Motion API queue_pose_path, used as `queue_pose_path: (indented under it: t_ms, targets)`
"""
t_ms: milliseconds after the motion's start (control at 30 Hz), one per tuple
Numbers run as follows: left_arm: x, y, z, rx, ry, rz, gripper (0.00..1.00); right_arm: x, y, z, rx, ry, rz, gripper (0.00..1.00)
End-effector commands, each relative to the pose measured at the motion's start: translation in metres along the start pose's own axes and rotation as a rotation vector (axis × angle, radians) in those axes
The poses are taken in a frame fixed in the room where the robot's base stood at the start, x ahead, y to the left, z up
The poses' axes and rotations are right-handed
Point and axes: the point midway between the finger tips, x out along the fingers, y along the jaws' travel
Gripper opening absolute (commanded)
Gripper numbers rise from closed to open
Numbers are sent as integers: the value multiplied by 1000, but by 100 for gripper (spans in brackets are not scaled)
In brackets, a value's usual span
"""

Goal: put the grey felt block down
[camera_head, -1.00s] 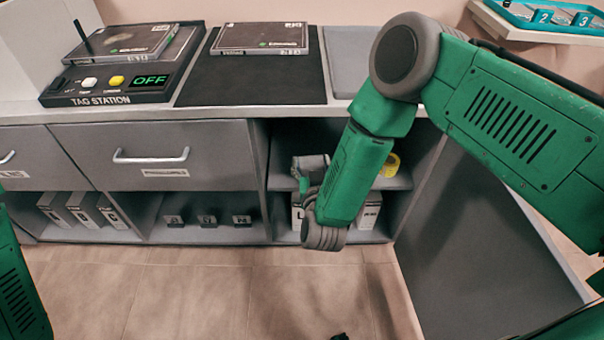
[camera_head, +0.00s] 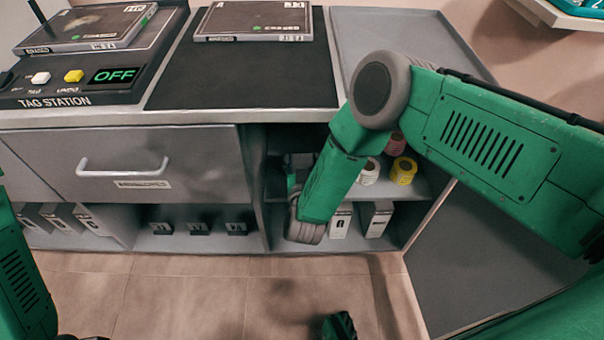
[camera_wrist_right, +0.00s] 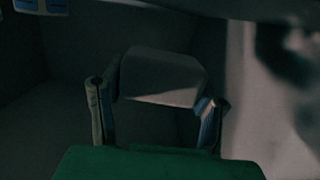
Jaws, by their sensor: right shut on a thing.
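The grey felt block (camera_wrist_right: 163,77) shows in the right wrist view, between the two fingers of my right gripper (camera_wrist_right: 156,100), which is shut on it. In the head view my right forearm reaches down to the open shelf at the right of the cabinet. My right gripper (camera_head: 292,178) is mostly hidden behind the forearm there, in shadow at the upper shelf opening. I cannot make out the block clearly in the head view, nor tell whether it touches the shelf. Part of my left arm shows at the left edge; its gripper is not visible.
The upper shelf (camera_head: 420,188) holds a yellow roll (camera_head: 403,171), a white roll (camera_head: 369,172) and a reddish roll (camera_head: 396,144) right of my forearm. White boxes (camera_head: 376,219) stand below. A drawer handle (camera_head: 124,168) sticks out at left. A dark mat (camera_head: 240,80) lies on the counter.

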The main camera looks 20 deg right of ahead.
Motion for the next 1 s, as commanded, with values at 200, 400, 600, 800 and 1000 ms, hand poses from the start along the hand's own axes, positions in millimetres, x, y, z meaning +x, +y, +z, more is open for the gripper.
queue_pose_path:
  t_ms: [200, 400, 600, 800, 1000]
  targets:
    - [10, 1, 0, 1, 2, 1, 75, 4, 2, 19, 2, 0, 2, 26]
    - [24, 1, 1, 1, 1, 1, 75, 8, 0, 45, -2, 3, 2, 26]
    - [22, 0, 0, 1, 1, 1, 75, 7, 0, 44, -2, 2, 1, 26]
    - [24, 0, 1, 1, 2, 0, 75, 8, 1, 48, 1, 1, 1, 65]
    - [24, 1, 0, 1, 2, 1, 75, 8, 1, 47, 0, 2, 1, 75]
